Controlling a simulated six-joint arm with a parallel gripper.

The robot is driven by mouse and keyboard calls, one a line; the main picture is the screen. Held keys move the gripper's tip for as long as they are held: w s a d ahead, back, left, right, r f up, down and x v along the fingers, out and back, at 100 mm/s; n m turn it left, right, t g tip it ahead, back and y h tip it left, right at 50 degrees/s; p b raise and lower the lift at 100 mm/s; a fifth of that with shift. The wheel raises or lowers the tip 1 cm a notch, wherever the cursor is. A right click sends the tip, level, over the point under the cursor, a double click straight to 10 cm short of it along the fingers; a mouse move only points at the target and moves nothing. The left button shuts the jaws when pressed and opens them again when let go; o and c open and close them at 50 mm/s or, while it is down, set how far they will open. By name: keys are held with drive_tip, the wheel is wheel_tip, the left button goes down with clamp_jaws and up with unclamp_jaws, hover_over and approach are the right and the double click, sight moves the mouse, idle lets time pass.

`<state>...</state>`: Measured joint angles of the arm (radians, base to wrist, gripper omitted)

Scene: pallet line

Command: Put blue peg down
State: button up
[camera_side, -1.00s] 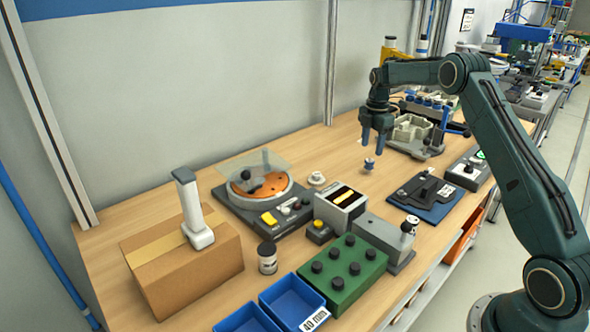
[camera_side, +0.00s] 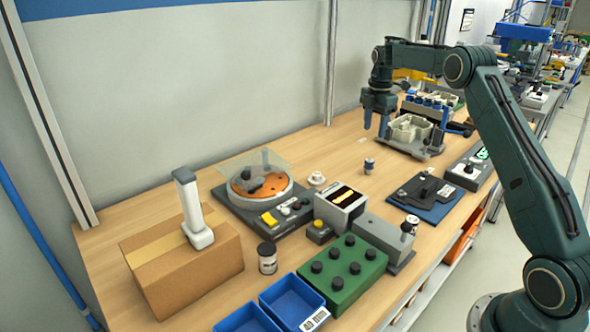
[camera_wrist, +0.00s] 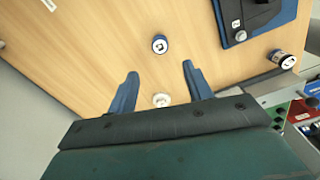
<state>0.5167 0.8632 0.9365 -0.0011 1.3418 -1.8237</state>
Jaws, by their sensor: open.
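The blue peg (camera_side: 369,165) is a small, short cylinder with dark blue and pale parts. It stands upright on the bare wooden table, clear of other things. In the wrist view the blue peg (camera_wrist: 160,44) shows from above, with a white top bearing a dark mark. It lies just beyond the fingertips, outside the jaws. My gripper (camera_side: 375,130) is open and empty, above the peg with a clear gap.
A grey fixture with pale parts (camera_side: 410,130) stands behind the peg to the right. A dark blue plate with a black clamp (camera_side: 428,192) lies to the right. A turntable machine (camera_side: 262,190) and a small white round part (camera_side: 316,179) are left. Table around the peg is free.

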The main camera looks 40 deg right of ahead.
drive_tip(key=shift+a+r, duration=0.1)
drive_tip(key=s+a+r+m+t, duration=0.1)
drive_tip(key=s+a+r+m, duration=0.3)
drive_tip(key=s+a+r, duration=0.35)
drive_tip(key=s+a+r+m+t, duration=0.1)
drive_tip(key=s+a+r+m, duration=0.3)
drive_tip(key=a+r, duration=0.55)
drive_tip(key=s+a+f+m+t, duration=0.1)
drive_tip(key=s+a+f+m, duration=0.2)
drive_tip(key=s, duration=0.9)
drive_tip(key=s+a+f+m+t, duration=0.2)
drive_tip(key=s+a+f+m, duration=0.1)
drive_tip(key=s+a, duration=0.7)
drive_tip(key=shift+s+m+t, duration=0.3)
drive_tip(key=shift+s+m, duration=0.2)
drive_tip(key=shift+s, duration=0.35)
